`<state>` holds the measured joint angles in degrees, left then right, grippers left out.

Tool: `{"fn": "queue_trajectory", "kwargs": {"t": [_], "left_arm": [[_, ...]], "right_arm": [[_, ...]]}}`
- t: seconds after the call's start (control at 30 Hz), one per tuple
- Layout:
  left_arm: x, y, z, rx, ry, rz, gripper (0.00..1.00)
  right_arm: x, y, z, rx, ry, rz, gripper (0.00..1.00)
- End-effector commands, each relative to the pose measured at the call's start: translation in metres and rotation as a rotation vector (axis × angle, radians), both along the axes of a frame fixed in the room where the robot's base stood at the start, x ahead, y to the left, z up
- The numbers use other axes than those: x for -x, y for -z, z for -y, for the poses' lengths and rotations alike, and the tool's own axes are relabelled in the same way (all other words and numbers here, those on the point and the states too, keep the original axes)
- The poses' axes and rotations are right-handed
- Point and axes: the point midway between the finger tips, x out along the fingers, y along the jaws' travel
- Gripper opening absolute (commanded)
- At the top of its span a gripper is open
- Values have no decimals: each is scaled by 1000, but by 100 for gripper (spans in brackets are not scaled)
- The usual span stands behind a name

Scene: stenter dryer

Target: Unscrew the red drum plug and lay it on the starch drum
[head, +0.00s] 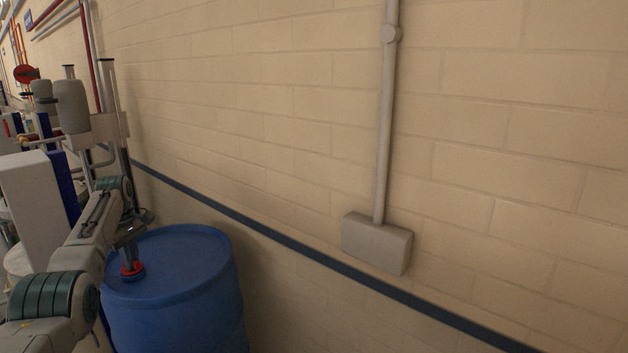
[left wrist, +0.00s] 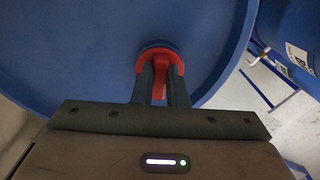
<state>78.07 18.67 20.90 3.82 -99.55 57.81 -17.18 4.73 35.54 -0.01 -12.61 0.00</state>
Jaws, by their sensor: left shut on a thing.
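The red drum plug (head: 133,270) is at the top of the blue starch drum (head: 190,250), near the left side of its lid in the head view. My left gripper (head: 130,258) reaches down to it from above and is shut on it. In the left wrist view the red plug (left wrist: 161,68) shows between the two dark fingers (left wrist: 160,85), with a dark blue ring around its far side. The drum lid (left wrist: 80,50) fills most of that view. I cannot tell whether the plug is still seated in the lid. My right gripper is not in view.
A cream block wall with a dark blue stripe stands behind the drum. A grey wall box (head: 377,243) with a conduit (head: 387,120) is to the right. Another blue drum with a white label (left wrist: 300,58) shows in the left wrist view. Machinery stands at the far left.

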Motion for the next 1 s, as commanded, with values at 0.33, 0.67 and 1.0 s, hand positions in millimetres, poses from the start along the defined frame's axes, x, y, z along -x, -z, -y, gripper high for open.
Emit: {"fn": "queue_trajectory", "kwargs": {"t": [0.33,0.67,1.0], "left_arm": [[-1,0,0,1,-127,-1,0],[-3,0,0,1,-440,-1,0],[-3,0,0,1,-468,-1,0]], "right_arm": [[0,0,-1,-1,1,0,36],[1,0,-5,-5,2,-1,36],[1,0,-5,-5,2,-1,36]]}}
